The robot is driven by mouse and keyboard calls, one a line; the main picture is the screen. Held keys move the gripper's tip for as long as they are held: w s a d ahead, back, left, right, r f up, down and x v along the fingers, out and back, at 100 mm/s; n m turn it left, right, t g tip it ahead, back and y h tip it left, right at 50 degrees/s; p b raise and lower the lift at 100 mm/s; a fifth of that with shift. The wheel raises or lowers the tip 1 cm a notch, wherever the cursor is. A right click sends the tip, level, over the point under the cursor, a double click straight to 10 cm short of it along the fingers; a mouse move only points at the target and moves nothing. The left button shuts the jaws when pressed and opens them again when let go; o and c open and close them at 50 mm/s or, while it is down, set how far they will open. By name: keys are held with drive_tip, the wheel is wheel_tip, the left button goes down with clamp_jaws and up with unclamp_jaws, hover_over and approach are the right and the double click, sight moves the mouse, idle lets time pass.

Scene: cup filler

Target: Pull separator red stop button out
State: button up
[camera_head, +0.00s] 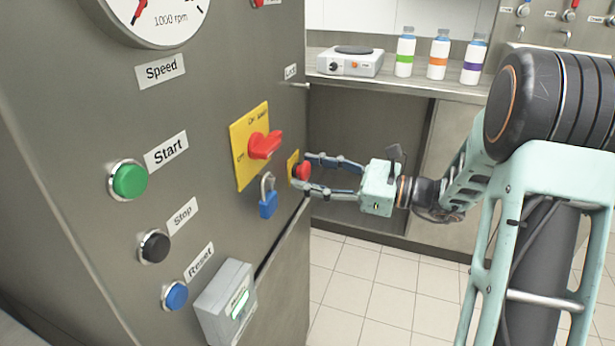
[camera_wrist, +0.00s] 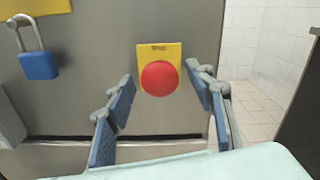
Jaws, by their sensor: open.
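The red stop button (camera_head: 302,171) sits on a small yellow plate (camera_head: 292,163) near the right edge of the steel separator panel. In the wrist view the round red button (camera_wrist: 159,78) is in the middle, on its yellow plate (camera_wrist: 159,51). My gripper (camera_head: 305,174) is open, with one finger above the button and one below it in the head view. In the wrist view my gripper's fingers (camera_wrist: 163,84) stand on either side of the button with gaps showing. I cannot tell whether the fingertips touch the panel.
A red rotary switch (camera_head: 264,145) on a yellow plate and a blue padlock (camera_head: 268,198) are left of the button. Green (camera_head: 129,180), black (camera_head: 154,246) and blue (camera_head: 175,295) buttons are farther left. A counter (camera_head: 390,84) with bottles stands behind. White tiled floor lies below.

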drive_tip(key=shift+w+a, duration=0.15)
drive_tip(key=shift+a, duration=0.2)
drive_tip(key=shift+c, duration=0.5)
clamp_jaws()
